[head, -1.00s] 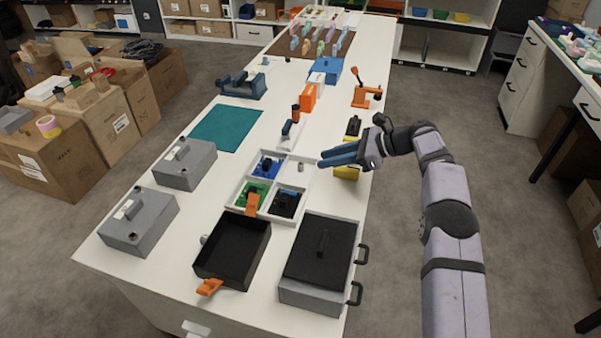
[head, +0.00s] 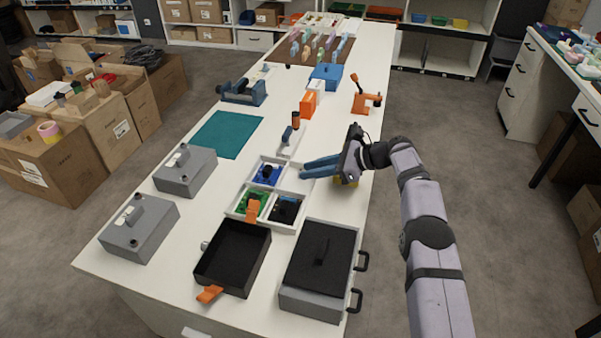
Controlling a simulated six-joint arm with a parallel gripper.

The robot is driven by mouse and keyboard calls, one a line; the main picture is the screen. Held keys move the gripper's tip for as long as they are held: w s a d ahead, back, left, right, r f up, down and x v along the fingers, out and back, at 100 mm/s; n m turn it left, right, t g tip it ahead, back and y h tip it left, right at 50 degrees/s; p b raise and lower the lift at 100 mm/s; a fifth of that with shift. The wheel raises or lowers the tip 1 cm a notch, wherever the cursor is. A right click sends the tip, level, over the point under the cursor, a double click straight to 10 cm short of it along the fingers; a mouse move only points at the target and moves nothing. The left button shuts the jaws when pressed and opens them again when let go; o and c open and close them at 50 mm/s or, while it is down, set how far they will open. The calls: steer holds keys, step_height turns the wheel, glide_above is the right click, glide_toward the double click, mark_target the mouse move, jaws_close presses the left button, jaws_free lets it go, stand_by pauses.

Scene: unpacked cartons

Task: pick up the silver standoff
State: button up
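The white divided tray (head: 290,185) stands in the middle of the table, with blue parts (head: 267,174), green parts (head: 250,200) and dark parts (head: 286,208) in three compartments. The silver standoff is not visible now; it showed earlier in the back-right compartment, and my gripper now covers much of that area. My gripper (head: 302,168) reaches in from the right, its blue fingers pointing left over that compartment. The fingers look apart, with a gap between them. I cannot make out anything between them.
An orange clip (head: 252,211) sits at the tray's front. A black open bin (head: 233,257) and a grey lidded box (head: 320,262) stand in front. A yellow object (head: 346,182) is partly hidden beneath my gripper. An orange-topped tool (head: 293,124) stands behind the tray.

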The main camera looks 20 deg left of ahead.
steer(key=shift+x, duration=1.05)
jaws_close()
steer(key=shift+r, duration=0.1)
step_height(320, 180, up, 10)
steer(key=p, duration=0.4)
